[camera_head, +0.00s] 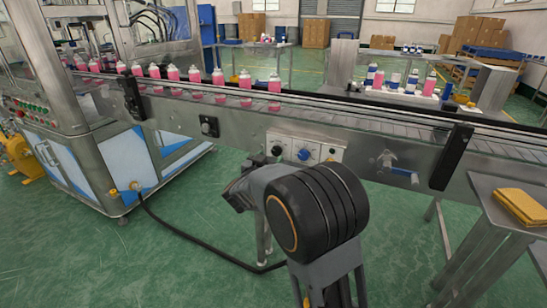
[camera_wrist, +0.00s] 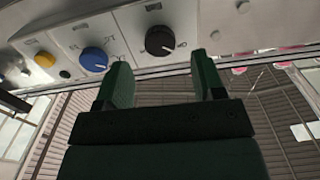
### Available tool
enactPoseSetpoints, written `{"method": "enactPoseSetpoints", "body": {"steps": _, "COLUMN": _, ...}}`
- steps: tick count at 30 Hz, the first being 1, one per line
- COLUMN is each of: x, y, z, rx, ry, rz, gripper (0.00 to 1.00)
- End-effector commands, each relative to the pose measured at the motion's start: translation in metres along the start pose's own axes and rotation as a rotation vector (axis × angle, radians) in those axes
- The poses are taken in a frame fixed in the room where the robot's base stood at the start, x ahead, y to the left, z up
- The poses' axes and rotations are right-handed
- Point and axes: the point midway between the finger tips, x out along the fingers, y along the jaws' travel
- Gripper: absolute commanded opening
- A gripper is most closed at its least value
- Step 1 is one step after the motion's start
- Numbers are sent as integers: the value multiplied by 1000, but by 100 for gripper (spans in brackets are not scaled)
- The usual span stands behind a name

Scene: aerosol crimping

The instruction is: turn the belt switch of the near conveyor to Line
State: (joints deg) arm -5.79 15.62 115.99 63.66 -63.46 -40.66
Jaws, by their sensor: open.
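The wrist view shows the panel turned over, with a black rotary knob (camera_wrist: 160,40), a blue knob (camera_wrist: 93,59) and a yellow button (camera_wrist: 65,74). The black knob has a pale pointer mark; its label is too small to read. My gripper (camera_wrist: 162,66) is open and empty, its fingertips just short of this black knob and roughly centred on it. My arm hides the gripper in the head view.
Pink bottles (camera_head: 219,78) stand in a row on the conveyor. A blue-handled valve (camera_head: 400,171) and black post (camera_head: 452,157) are to the right. A side table (camera_head: 490,195) holds yellow cloths (camera_head: 522,206).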

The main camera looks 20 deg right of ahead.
Motion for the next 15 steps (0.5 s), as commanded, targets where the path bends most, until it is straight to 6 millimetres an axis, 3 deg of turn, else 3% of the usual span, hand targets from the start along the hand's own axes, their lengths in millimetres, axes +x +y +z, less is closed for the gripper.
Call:
{"method": "enactPoseSetpoints", "body": {"steps": 6, "x": 28, "y": 0, "z": 1, "rx": 0, "ry": 0, "rz": 1, "gripper": 63}}
{"method": "enactPoseSetpoints", "body": {"steps": 15, "x": 40, "y": 0, "z": 0, "rx": -1, "ry": 1, "rz": -1, "gripper": 63}}
